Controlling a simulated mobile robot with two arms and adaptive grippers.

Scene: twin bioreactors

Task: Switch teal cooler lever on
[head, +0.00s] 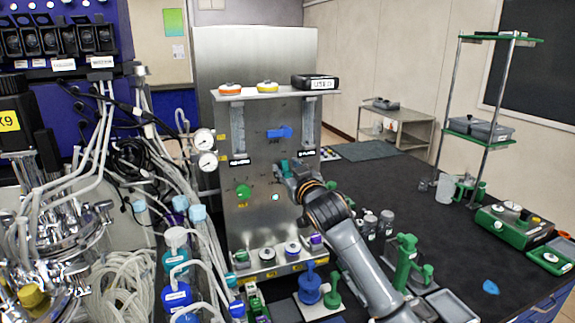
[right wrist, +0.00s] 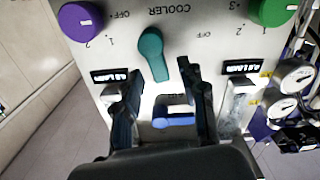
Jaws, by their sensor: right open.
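The teal cooler lever (right wrist: 153,55) is on the front panel, under the upside-down word COOLER in the right wrist view. Its round end is at the top there and its narrow end points down, slightly right, between my fingertips. My right gripper (right wrist: 162,78) is open, with one finger on each side of the narrow end; I cannot tell whether either touches it. In the head view the lever (head: 285,167) shows only partly, beside my right gripper (head: 284,178), which hides the panel around it. My left gripper is not in view.
A blue lever (right wrist: 174,122) sits near the teal one. A purple knob (right wrist: 80,21) and green knob (right wrist: 272,8) flank it. Gauges (head: 207,161) and tubing crowd the panel's left. Bottles and a green stand (head: 405,262) stand near my right arm.

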